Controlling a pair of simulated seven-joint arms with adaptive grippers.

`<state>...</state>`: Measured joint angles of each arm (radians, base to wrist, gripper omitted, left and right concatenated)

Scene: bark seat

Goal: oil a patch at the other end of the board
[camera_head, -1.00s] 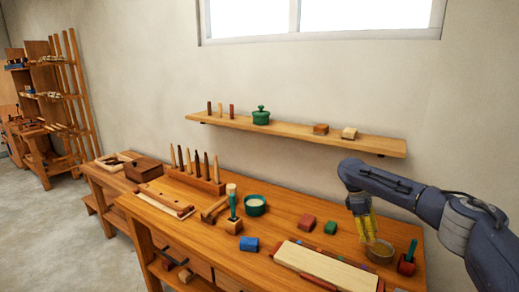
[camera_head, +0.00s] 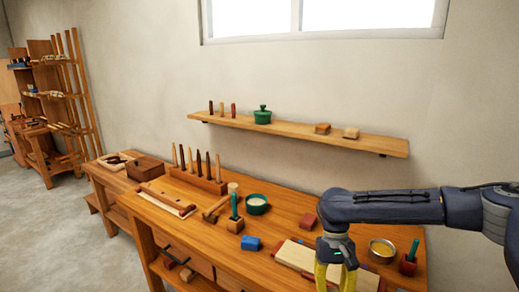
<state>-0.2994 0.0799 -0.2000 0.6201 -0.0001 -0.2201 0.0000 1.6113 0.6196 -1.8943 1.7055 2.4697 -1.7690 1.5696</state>
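The pale board (camera_head: 297,253) lies on the workbench. My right arm comes in from the right, and my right gripper (camera_head: 335,280) is over the board's right part. The gripper and arm hide part of the board. A small round dish with yellow liquid (camera_head: 382,251) stands right of the gripper. A green-handled tool (camera_head: 413,249) stands in a red holder beside it. My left gripper is not in view.
On the workbench (camera_head: 190,232), a blue block (camera_head: 250,243) and a red block (camera_head: 308,221) lie near the board. A green bowl (camera_head: 256,204), a second green-handled tool (camera_head: 235,206) in a wooden block and a tool rack (camera_head: 197,180) stand farther left. A shelf (camera_head: 300,130) runs above.

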